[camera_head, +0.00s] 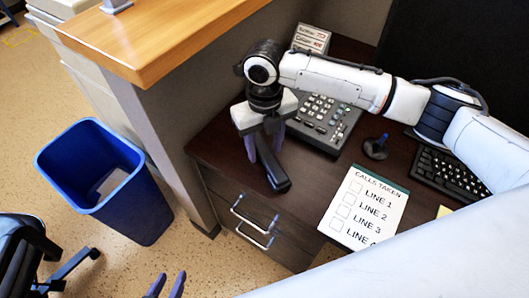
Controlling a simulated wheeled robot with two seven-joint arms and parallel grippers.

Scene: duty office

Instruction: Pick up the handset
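The dark handset (273,171) shows at the left end of the dark desk, beside the grey desk phone (325,118). Its upper end is hidden under my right gripper (265,146), which points down over it. The purple fingers of this gripper stand on either side of the handset. I cannot tell whether they press on it, or whether the handset rests on the desk or is just above it. My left gripper (166,285) shows only its two purple fingertips at the bottom edge; they are apart with nothing between them.
A calls-taken sheet (364,208), a small dark round object (376,148) and a black keyboard (450,174) lie on the desk. A small sign (311,38) stands behind the phone. A partition with a wooden top (160,38) borders the desk at left. A blue bin (105,185) stands on the floor.

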